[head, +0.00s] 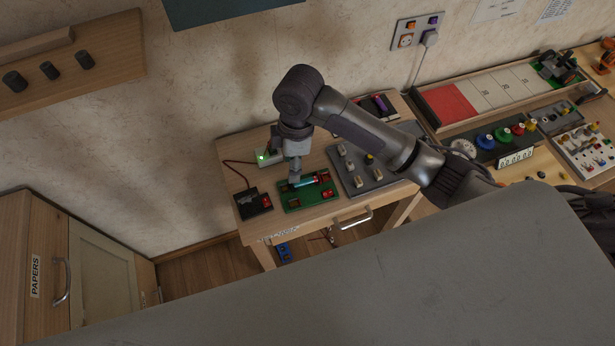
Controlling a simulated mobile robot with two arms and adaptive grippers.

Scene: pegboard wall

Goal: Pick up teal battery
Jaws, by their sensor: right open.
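The teal battery (307,182) lies in a green holder board (290,203) on the small wooden table. My right gripper (294,180) points down over the left end of the battery, with its fingertips close to it. The fingers are open; whether they touch the battery is too small to tell. Part of the battery's left end is hidden behind the fingers. My left gripper is not in the head view.
A black box (254,204) with a red cable, a device with a green light (268,157) and a grey switch panel (352,180) crowd around the board on the table (262,229). A drawer handle (352,220) sticks out in front.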

